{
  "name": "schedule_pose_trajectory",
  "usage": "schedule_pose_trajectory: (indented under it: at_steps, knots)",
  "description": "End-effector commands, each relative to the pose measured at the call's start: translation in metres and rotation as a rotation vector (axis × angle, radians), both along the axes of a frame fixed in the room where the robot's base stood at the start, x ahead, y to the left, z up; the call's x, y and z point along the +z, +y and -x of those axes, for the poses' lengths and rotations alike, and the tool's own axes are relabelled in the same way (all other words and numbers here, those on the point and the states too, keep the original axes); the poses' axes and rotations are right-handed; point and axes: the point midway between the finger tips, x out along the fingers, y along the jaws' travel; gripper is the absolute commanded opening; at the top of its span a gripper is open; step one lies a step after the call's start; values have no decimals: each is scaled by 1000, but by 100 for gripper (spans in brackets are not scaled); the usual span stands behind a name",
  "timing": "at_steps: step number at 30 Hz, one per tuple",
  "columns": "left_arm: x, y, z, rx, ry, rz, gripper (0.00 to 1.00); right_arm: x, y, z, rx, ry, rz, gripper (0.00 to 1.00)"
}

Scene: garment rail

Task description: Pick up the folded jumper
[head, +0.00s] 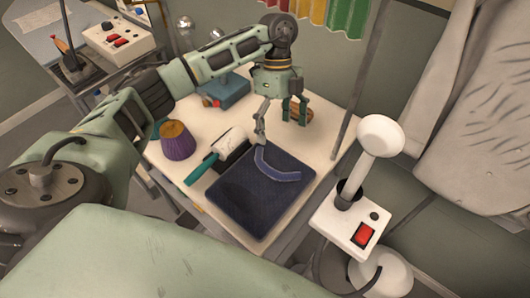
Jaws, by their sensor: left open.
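The folded jumper (254,207) is a dark navy, flat rectangle with a lighter blue curved band at its far side. It lies on the near part of the pale table in the head view. My left gripper (281,128) points down above the table at the jumper's far edge. Its fingers are apart with nothing between them. One finger appears close to the jumper's far edge; I cannot tell whether it touches. My right gripper is not in view.
A lint roller (220,152) with a teal handle lies left of the jumper, by a purple ribbed object (177,141). A blue box (229,90) and a brown oval item (301,112) sit behind. A white device (350,222) with a red switch stands right.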

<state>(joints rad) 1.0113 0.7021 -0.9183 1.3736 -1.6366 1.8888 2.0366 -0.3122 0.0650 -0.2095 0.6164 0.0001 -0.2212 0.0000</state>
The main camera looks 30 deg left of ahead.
Motion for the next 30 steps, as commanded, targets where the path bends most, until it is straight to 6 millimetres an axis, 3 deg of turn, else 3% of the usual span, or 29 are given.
schedule_pose_trajectory:
  at_steps: [2, 9, 21, 30]
  knots:
    - [-10, 0, 0, 0, 0, 0, 100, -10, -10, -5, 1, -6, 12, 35]
    - [-27, -5, 8, 0, 3, -1, 100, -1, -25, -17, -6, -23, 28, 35]
    - [-74, -20, 26, 0, 2, 1, 100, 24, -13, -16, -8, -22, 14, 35]
    - [-81, -21, 27, 0, 0, 0, 100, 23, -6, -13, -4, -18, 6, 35]
